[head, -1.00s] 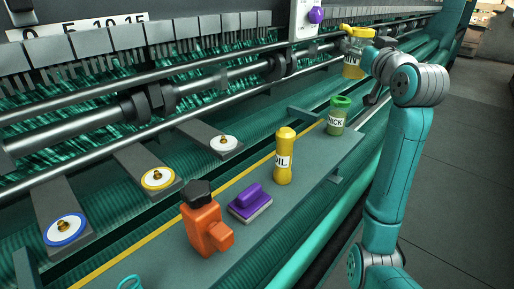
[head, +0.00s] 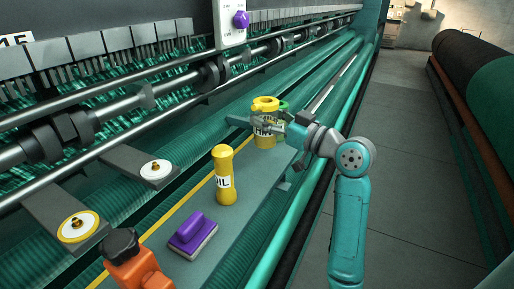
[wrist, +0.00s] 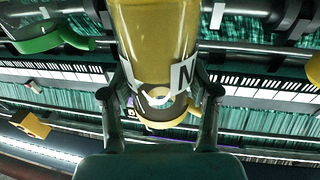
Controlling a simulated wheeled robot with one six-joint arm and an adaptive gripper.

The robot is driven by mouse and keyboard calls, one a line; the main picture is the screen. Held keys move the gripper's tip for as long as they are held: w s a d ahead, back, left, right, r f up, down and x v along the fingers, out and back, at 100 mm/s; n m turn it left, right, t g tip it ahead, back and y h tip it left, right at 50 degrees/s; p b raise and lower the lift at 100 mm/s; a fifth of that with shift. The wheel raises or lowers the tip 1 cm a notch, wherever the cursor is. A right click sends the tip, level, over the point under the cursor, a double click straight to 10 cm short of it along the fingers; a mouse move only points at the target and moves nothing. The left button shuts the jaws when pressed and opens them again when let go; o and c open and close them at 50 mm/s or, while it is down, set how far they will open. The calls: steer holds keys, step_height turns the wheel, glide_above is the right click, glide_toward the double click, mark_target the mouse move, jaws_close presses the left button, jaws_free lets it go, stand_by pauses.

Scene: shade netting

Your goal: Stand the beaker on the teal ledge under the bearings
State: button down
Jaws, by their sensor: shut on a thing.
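The beaker (head: 264,140) has a yellow rim, a yellowish body and a white label with dark letters. My gripper (head: 262,124) is shut on it; in the wrist view its fingers (wrist: 157,95) clasp the beaker (wrist: 155,35) from both sides. In the head view the beaker looks upright at the far end of the teal ledge (head: 250,185). I cannot tell whether its base touches the ledge. Discs with brass knobs, one white-rimmed (head: 157,170) and one yellow-rimmed (head: 78,227), sit on grey brackets beside the ledge. I cannot tell which parts are the bearings.
A yellow oil bottle (head: 224,178), a purple-handled block (head: 192,236) and an orange object (head: 135,270) stand on the ledge. Bare ledge lies between bottle and beaker.

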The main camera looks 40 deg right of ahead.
mark_target(275, 144)
steer(key=shift+f, duration=3.15)
steer(key=shift+f, duration=0.1)
steer(key=shift+c, duration=1.4)
jaws_free()
steer(key=shift+s, duration=0.2)
steer(key=s+d, duration=0.2)
steer(key=s, duration=0.9)
steer(key=shift+s+f, duration=0.2)
steer(key=shift+f, duration=0.25)
